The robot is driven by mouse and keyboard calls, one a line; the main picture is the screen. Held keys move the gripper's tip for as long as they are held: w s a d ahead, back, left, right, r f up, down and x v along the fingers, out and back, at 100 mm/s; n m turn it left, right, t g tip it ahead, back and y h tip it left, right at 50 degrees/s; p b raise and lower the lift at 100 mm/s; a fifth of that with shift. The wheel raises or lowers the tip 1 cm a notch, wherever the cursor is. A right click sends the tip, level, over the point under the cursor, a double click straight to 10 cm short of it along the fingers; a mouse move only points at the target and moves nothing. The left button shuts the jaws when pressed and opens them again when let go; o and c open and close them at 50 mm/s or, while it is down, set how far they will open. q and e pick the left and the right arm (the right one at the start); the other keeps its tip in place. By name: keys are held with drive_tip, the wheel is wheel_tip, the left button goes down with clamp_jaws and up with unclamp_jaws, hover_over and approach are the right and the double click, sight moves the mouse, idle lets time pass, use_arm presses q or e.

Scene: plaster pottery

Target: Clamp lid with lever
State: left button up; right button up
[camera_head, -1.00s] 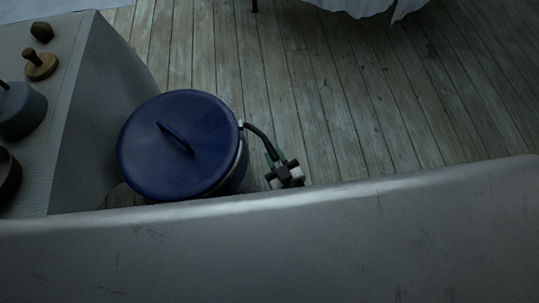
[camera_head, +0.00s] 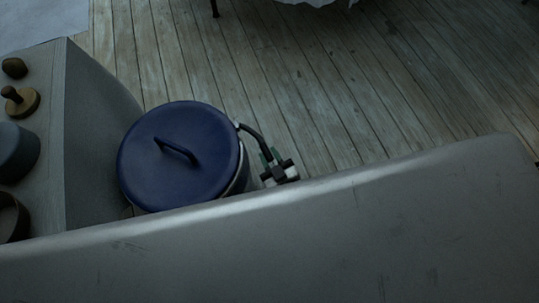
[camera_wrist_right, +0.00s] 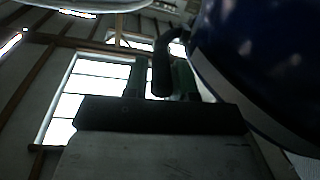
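The round pot's dark blue lid (camera_head: 188,126) with its strap handle lies level on the pot (camera_head: 237,182) in the head view. The lid's edge also fills the upper right of the right wrist view (camera_wrist_right: 260,60). The black curved lever (camera_head: 252,133) reaches from the rim to the right and down. My right gripper (camera_head: 269,158) is at the lever's outer end. In the right wrist view the lever's end (camera_wrist_right: 162,70) lies in line with the gap between the two fingers (camera_wrist_right: 160,85). Whether they press on it is unclear. My left gripper is out of view.
Bare plank floor (camera_head: 330,60) lies beyond the pot. A large grey scratched surface crosses the bottom.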

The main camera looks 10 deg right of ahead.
drive_tip(key=o, duration=0.3)
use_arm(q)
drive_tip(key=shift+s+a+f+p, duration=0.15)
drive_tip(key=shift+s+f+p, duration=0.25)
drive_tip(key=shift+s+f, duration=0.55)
use_arm(e)
drive_tip(key=v, duration=1)
drive_tip(key=shift+s+d, duration=0.15)
drive_tip(key=shift+s, duration=0.2)
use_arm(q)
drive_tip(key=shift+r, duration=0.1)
